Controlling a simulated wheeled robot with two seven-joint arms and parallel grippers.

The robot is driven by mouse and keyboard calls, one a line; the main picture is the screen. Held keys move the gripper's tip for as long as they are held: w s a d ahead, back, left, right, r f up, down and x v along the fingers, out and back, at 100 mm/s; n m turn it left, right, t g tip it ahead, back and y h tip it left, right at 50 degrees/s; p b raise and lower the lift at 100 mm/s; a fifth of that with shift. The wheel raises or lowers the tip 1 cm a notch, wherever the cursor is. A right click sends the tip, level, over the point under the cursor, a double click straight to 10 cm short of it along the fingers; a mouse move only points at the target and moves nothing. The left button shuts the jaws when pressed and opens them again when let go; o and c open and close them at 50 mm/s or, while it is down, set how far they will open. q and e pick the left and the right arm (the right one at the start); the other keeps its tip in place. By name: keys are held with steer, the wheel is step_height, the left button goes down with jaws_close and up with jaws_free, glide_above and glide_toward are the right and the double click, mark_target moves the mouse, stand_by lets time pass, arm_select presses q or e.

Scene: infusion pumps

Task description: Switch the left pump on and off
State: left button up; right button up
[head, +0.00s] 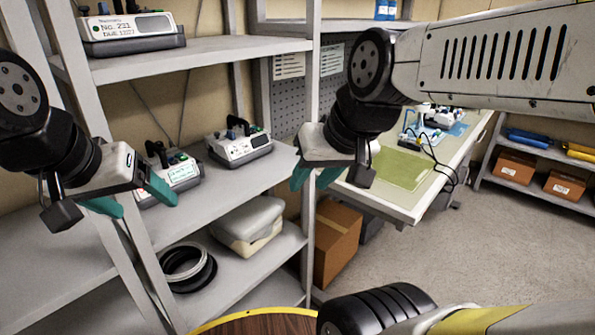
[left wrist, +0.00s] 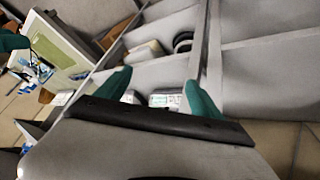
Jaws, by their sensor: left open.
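My left gripper (head: 132,198) is open and empty, in front of the left pump's lower left. In the left wrist view, the left pump (left wrist: 163,100) shows small between the teal fingers (left wrist: 158,90). My right gripper (head: 315,178) hangs right of the shelf, open and empty, its fingers apart.
Another pump (head: 130,27) sits on the upper shelf (head: 195,52). The lower shelf holds coiled tubing (head: 187,268) and a pale case (head: 248,228). A shelf post (head: 312,120) stands near my right gripper. A cardboard box (head: 335,240) and workbench (head: 410,185) lie right.

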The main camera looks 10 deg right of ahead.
arm_select(q)
jaws_close()
stand_by(0.8)
stand_by(0.5)
arm_select(e)
jaws_close()
